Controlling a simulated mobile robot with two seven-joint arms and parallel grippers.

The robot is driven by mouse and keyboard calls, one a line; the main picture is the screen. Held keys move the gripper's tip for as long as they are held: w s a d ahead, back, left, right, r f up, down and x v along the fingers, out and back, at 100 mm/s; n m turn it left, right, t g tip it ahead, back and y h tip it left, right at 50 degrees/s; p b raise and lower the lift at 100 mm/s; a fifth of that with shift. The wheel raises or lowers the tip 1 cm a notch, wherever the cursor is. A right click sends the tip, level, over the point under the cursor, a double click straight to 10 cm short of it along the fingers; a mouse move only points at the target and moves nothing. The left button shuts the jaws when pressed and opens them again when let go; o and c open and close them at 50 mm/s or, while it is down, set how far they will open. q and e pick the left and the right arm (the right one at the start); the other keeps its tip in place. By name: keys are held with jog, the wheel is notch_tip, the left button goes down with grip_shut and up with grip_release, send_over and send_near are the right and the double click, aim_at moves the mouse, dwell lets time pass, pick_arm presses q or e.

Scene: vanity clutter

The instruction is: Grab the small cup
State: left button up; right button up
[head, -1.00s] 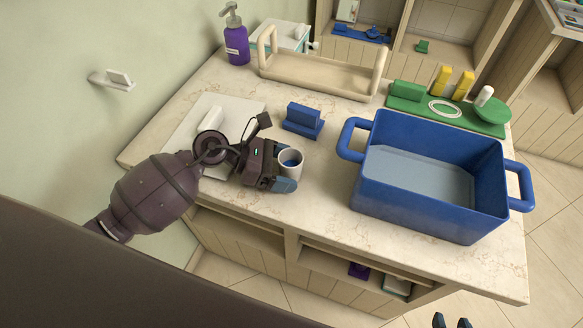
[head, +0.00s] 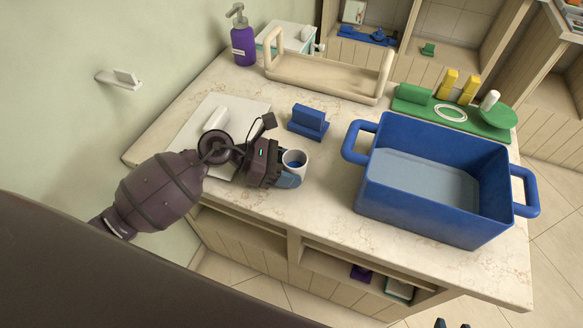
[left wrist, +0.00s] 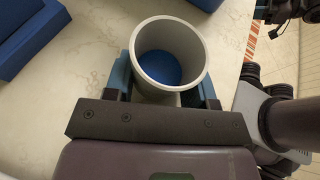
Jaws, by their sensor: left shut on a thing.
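The small cup (head: 294,160) is white outside with a blue inside bottom. It stands upright near the front edge of the marble counter in the head view. My left gripper (head: 289,176) is shut on it, coming from the left. In the left wrist view the cup (left wrist: 170,54) sits between the two blue-grey fingers of the left gripper (left wrist: 166,82), one on each side. I cannot tell whether its base touches the counter. Two dark fingertips at the bottom edge of the head view may be my right gripper (head: 453,323); their state is unclear.
A large blue bin (head: 432,205) stands right of the cup. A blue holder (head: 308,122) is behind it. A beige tray (head: 325,80), a purple pump bottle (head: 242,45) and a green tray (head: 462,122) line the back. Clear counter lies between cup and bin.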

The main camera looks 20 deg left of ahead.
pick_arm(q)
jog(key=shift+r+p, duration=0.35)
jog(key=shift+r, duration=1.05)
notch_tip(320, 180, up, 17)
jog(key=p, duration=0.3)
